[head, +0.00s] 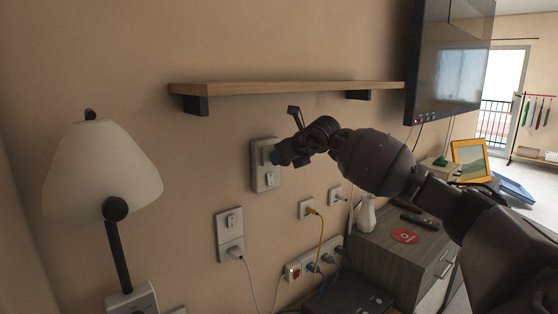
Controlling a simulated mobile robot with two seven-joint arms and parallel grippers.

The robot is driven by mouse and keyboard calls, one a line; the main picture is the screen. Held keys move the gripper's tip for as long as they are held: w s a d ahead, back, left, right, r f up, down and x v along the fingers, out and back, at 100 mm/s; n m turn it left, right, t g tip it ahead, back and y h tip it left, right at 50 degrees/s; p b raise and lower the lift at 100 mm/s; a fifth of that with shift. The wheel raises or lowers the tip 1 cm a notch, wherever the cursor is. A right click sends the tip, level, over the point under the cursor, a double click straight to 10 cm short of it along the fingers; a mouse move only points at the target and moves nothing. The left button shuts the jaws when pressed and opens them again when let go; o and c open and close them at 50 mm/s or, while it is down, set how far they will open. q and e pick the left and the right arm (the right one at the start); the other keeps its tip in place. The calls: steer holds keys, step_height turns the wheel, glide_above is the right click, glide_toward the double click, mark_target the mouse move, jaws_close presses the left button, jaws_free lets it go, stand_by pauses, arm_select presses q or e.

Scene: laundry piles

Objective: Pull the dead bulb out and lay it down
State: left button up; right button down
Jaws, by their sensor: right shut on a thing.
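My right gripper (280,155) comes in from the right and is at the upper part of a pale wall plate (259,183). It is shut on a small blue-green thing (274,157), mostly hidden by the fingers. I cannot tell whether this is the dead bulb, or whether it still sits in the plate. A lamp with a white shade (100,175) and dark stem stands at the left; no bulb shows under its shade. My left gripper is not in view.
A wooden shelf (290,87) runs above my gripper. A screen (450,65) hangs at the right. Below are a switch plate (229,222), a yellow cable (321,240) and a power strip with plugs (294,271). A grey cabinet (400,257) bears a white vase (367,213) and a red disc (404,236).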

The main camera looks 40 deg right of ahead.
steer(key=shift+s+d, duration=0.2)
steer(key=shift+s, duration=2.05)
